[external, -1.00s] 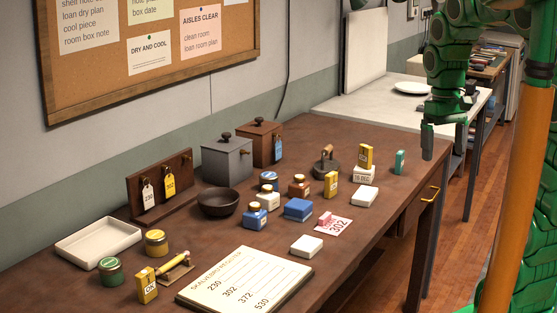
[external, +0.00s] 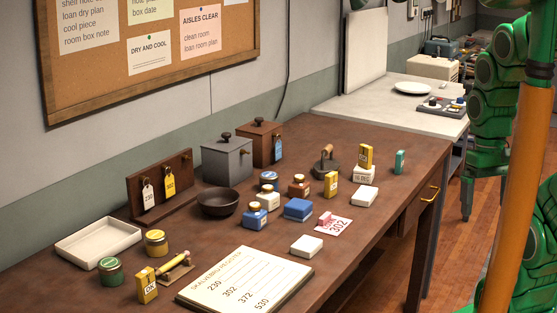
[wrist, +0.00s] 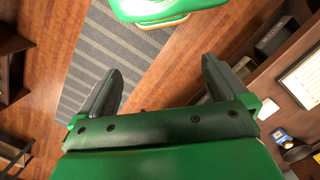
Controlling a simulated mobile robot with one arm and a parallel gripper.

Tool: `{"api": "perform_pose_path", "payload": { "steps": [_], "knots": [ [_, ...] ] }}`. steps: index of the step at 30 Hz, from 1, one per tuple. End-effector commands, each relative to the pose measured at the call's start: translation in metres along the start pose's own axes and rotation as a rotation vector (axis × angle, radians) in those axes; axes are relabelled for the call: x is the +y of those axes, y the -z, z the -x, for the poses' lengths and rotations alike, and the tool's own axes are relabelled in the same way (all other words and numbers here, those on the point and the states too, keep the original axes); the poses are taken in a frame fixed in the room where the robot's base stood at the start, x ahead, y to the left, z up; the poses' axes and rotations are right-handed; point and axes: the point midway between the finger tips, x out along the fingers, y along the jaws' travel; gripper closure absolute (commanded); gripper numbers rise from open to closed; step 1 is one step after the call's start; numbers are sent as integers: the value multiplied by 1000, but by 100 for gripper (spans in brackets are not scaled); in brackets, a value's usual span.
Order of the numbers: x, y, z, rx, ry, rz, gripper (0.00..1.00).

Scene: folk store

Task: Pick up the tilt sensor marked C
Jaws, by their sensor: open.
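I cannot make out a tilt sensor marked C in either view; no letter C is legible on the small items. My gripper (wrist: 161,68) is open and empty, with its two dark fingers wide apart above the floor in the wrist view. In the external view my gripper (external: 467,205) hangs pointing down, to the right of the brown table's far end and clear of it. On the far white table (external: 365,103), a grey board (external: 441,107) holds several small dark, red and blue items, too small to identify.
The brown table (external: 330,275) carries yellow blocks, jars, a dark bowl (external: 218,203), a white tray (external: 75,249) and a large card (external: 245,281). A white plate (external: 411,88) lies on the far table. Below my gripper are wooden floor and a grey mat (wrist: 125,60).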

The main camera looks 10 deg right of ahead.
Motion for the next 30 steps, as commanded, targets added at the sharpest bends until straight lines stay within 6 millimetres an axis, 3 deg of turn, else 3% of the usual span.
{"api": "perform_pose_path", "payload": {
  "steps": [1,3,5,14,17,23,30],
  "knots": [
    [0,0,0,0,0,0,6],
    [0,0,0,0,0,0,17],
    [0,0,0,-1,0,1,21],
    [-8,4,0,-1,26,6,21],
    [-30,15,-1,0,98,20,21],
    [-106,53,9,11,362,33,21],
    [-186,104,43,16,694,-27,21]
  ]
}}
